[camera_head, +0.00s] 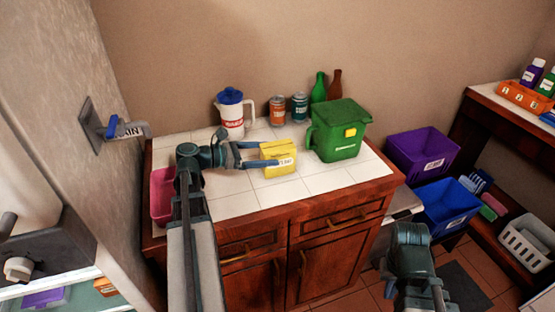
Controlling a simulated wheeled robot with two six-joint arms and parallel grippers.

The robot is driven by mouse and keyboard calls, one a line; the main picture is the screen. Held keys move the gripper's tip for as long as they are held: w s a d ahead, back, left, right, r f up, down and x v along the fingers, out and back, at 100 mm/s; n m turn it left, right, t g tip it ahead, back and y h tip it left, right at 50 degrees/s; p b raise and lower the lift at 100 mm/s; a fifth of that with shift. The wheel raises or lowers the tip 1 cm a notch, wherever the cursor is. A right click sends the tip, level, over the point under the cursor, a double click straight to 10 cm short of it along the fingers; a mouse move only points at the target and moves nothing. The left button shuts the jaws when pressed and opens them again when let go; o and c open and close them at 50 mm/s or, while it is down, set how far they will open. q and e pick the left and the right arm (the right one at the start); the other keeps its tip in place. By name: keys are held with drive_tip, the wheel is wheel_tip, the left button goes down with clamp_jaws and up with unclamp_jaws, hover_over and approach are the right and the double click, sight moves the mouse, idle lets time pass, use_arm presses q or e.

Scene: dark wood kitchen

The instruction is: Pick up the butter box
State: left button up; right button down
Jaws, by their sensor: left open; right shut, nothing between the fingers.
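The butter box (279,170) is a small yellow carton with a white label, standing on the white tiled top of the wooden cabinet. My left gripper (268,154) reaches it from the left with its fingers spread. One finger is at the box's upper side and the other crosses its front near the label. I cannot tell whether either finger touches it. The box appears to rest on the counter. My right arm shows at the bottom right, in front of the cabinet; its fingers cannot be made out.
A green lidded bin (337,134) stands close to the right of the box. Behind are a white pitcher (231,116), cans (278,111) and bottles (319,90). A pink container (162,197) is at the left edge. The front tiles (290,192) are clear.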

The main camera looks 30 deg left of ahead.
sight(278, 152)
use_arm(q)
drive_tip(key=x, duration=0.4)
drive_tip(key=shift+d+b, duration=0.2)
drive_tip(key=shift+b, duration=0.1)
drive_tip(key=shift+r, duration=0.1)
clamp_jaws()
